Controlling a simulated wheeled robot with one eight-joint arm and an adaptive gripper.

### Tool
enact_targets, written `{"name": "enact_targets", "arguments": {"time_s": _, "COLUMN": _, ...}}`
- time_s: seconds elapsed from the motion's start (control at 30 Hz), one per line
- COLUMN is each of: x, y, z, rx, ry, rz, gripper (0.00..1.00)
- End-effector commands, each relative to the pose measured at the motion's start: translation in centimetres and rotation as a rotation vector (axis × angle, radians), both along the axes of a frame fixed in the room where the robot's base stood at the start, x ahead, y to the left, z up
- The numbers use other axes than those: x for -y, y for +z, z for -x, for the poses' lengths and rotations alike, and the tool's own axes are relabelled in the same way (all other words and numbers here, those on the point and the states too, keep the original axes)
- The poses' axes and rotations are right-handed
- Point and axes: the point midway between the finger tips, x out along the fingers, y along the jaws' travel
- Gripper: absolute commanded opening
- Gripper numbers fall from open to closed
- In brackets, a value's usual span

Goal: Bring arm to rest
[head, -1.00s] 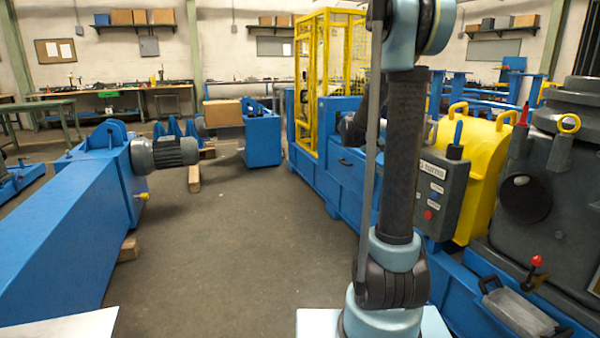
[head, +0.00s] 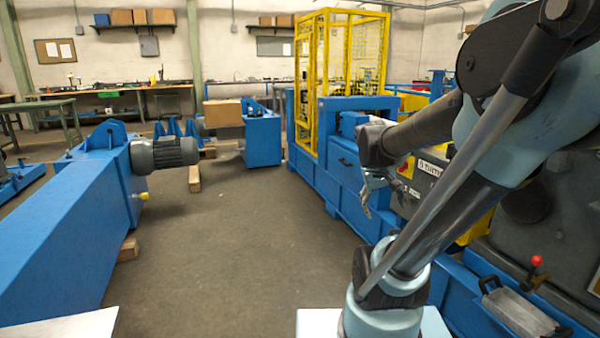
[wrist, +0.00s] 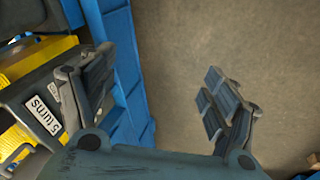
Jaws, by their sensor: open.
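My gripper (head: 377,193) hangs from my folded arm, right of centre in the head view, in front of the blue machine bed (head: 320,180). In the wrist view my gripper (wrist: 155,100) has its two fingers spread wide apart, with nothing between them. The floor and the blue machine edge show behind the fingers. My arm leans up to the right in the head view and bends back toward the left, covering part of the machine there.
The control box (head: 426,172) and yellow guard (head: 474,230) stand close behind my arm. A red-knobbed lever (head: 537,262) is at lower right. A blue beam with a grey motor (head: 165,153) stands at left. The floor (head: 240,240) between is clear.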

Motion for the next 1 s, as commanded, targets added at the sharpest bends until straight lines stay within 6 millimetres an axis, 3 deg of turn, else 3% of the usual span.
{"name": "enact_targets", "arguments": {"time_s": 0.3, "x": -3.9, "y": -3.9, "z": 7.4, "rx": -0.014, "ry": -0.007, "rz": -0.176, "gripper": 0.8}}
{"name": "enact_targets", "arguments": {"time_s": 0.5, "x": -6.0, "y": -6.1, "z": 10.5, "rx": -0.022, "ry": -0.009, "rz": -0.265, "gripper": 0.8}}
{"name": "enact_targets", "arguments": {"time_s": 0.7, "x": -6.9, "y": -7.1, "z": 11.8, "rx": -0.025, "ry": -0.01, "rz": -0.305, "gripper": 0.8}}
{"name": "enact_targets", "arguments": {"time_s": 0.93, "x": -7.0, "y": -7.1, "z": 11.8, "rx": -0.025, "ry": -0.01, "rz": -0.308, "gripper": 0.8}}
{"name": "enact_targets", "arguments": {"time_s": 1.0, "x": -7.0, "y": -7.1, "z": 11.8, "rx": -0.025, "ry": -0.01, "rz": -0.308, "gripper": 0.64}}
